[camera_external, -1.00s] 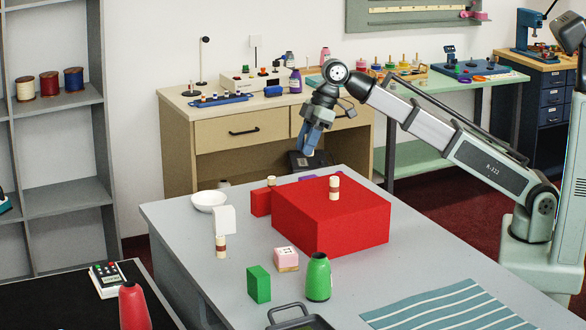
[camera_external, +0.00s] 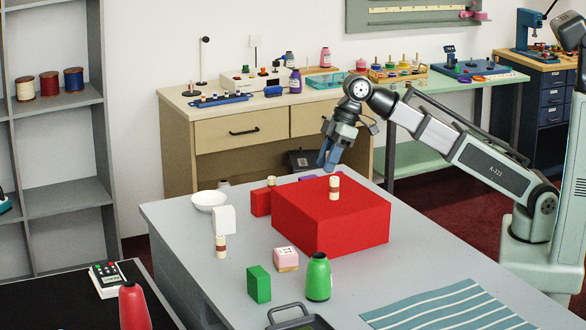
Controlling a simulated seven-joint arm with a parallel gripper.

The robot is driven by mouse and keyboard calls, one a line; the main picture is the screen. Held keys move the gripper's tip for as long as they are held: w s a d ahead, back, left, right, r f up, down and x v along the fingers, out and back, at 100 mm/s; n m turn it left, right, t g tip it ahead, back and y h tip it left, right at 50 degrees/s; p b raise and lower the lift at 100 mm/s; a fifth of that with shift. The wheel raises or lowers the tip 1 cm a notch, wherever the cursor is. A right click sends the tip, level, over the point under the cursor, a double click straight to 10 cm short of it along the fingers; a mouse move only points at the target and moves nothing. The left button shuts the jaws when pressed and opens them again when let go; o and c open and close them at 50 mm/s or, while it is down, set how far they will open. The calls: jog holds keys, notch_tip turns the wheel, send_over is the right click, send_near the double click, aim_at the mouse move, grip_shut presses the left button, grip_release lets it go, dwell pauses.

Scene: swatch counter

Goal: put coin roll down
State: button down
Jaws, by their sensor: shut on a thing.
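My gripper (camera_external: 327,163) is in the air above the back part of the grey counter (camera_external: 190,257), pointing down near the rear of the large red block. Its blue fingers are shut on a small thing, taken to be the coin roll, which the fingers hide. A cream roll with a brown band (camera_external: 334,188) stands upright on the red block (camera_external: 322,225), just below and right of the fingertips in the picture. A similar banded roll (camera_external: 220,246) stands at the counter's left, below a white block. Another (camera_external: 271,181) shows partly behind a smaller red block.
A white bowl (camera_external: 209,200), white block (camera_external: 224,220), small red block (camera_external: 260,203), pink-and-white block (camera_external: 286,258), green block (camera_external: 259,284) and green bottle (camera_external: 318,277) stand around the large block. A striped cloth (camera_external: 445,308) lies front right.

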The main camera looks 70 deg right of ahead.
jog(key=shift+f, duration=2.1)
jog(key=shift+f, duration=0.15)
jog(key=c, duration=0.8)
grip_release()
jog(key=shift+c, duration=0.2)
jog(key=v, duration=1.2)
